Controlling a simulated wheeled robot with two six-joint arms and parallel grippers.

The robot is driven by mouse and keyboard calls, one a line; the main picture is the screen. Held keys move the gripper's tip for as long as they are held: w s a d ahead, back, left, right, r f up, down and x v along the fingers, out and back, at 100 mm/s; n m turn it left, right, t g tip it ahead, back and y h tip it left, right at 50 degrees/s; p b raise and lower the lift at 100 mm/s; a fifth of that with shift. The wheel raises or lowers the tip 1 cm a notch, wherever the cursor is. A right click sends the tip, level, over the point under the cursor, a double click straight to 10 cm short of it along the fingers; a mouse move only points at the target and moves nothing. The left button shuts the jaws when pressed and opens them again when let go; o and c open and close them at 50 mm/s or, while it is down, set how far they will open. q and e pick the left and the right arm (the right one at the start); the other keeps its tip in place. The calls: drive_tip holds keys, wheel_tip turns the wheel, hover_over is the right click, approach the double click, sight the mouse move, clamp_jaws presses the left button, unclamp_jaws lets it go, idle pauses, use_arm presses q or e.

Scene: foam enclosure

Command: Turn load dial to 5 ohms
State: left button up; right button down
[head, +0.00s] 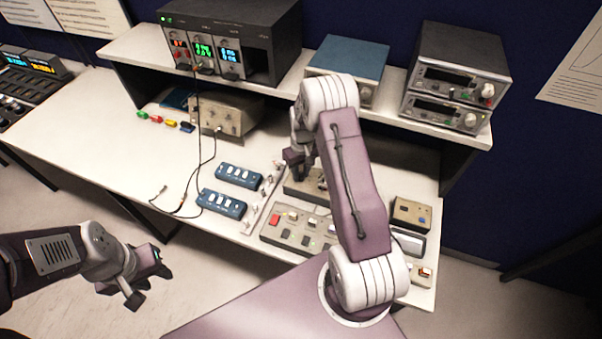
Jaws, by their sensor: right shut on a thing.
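My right gripper (294,161) points down at the back left of a small grey-beige box (297,190) on the bench. It is shut on what looks like the load dial, but the fingers and my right arm hide the dial and its scale, so its setting cannot be read. Part of the box's top shows in front of the gripper, and its right side is behind my arm. My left gripper (150,287) is open and empty, in front of the bench at the lower left, over the floor.
Two blue switch boxes (238,175) and a strip of small parts (262,200) lie left of the box. A grey button panel (297,229) lies in front. Black cables (199,165) hang from the dark instrument rack (230,40). The bench's left part (90,130) is clear.

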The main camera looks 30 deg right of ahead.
drive_tip(key=m, duration=0.4)
drive_tip(key=shift+m, duration=0.3)
drive_tip(key=m, duration=0.4)
drive_tip(key=shift+a+b, duration=0.1)
drive_tip(key=shift+b, duration=0.2)
drive_tip(key=m, duration=0.5)
drive_tip(key=shift+w+r, duration=0.1)
drive_tip(key=shift+w, duration=0.05)
drive_tip(key=shift+m, duration=2)
drive_tip(key=c, duration=1.3)
unclamp_jaws()
drive_tip(key=shift+o, duration=0.8)
drive_tip(key=shift+a, duration=0.1)
